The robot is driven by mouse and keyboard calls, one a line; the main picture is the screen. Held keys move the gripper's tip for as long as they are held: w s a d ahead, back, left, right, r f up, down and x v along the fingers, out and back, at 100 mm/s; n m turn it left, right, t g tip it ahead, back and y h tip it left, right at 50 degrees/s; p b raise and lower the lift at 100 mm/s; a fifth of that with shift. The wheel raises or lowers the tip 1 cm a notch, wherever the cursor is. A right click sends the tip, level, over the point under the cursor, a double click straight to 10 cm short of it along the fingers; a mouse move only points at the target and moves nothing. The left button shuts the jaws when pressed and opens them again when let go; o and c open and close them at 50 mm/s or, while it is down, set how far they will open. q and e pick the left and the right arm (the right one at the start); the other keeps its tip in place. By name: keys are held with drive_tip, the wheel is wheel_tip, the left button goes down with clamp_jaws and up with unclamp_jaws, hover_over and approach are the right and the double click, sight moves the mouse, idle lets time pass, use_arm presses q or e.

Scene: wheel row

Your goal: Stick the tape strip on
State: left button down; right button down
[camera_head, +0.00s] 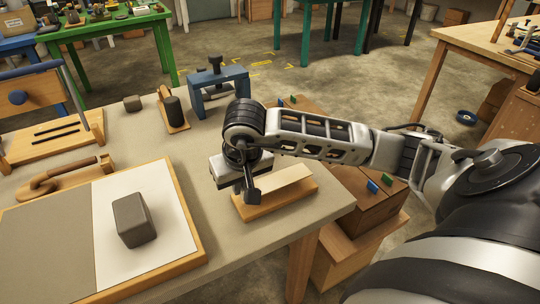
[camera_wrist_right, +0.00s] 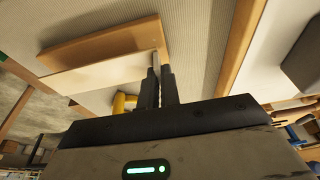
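The cream tape strip (camera_head: 286,181) lies over a wooden block (camera_head: 262,211) near the table's right front edge. My right gripper (camera_head: 250,196) points down at the strip's left end in the head view. In the right wrist view its two fingers (camera_wrist_right: 160,84) are almost together, with the end of the strip (camera_wrist_right: 110,74) at their tips; they look shut on it. The wooden block (camera_wrist_right: 95,42) lies beside the strip there. A board (camera_head: 186,220), half grey and half white, bears a dark grey block (camera_head: 133,219). My left gripper is not in view.
On the table (camera_head: 215,142) stand a blue clamp-like frame (camera_head: 218,88), a black cylinder on a wooden base (camera_head: 173,110) and a small grey block (camera_head: 132,103). A wooden-handled tool (camera_head: 62,178) lies behind the board. Wooden boxes (camera_head: 362,205) stand beyond the table's right edge.

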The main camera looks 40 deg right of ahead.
drive_tip(key=shift+r+p, duration=1.35)
drive_tip(key=shift+r, duration=1.15)
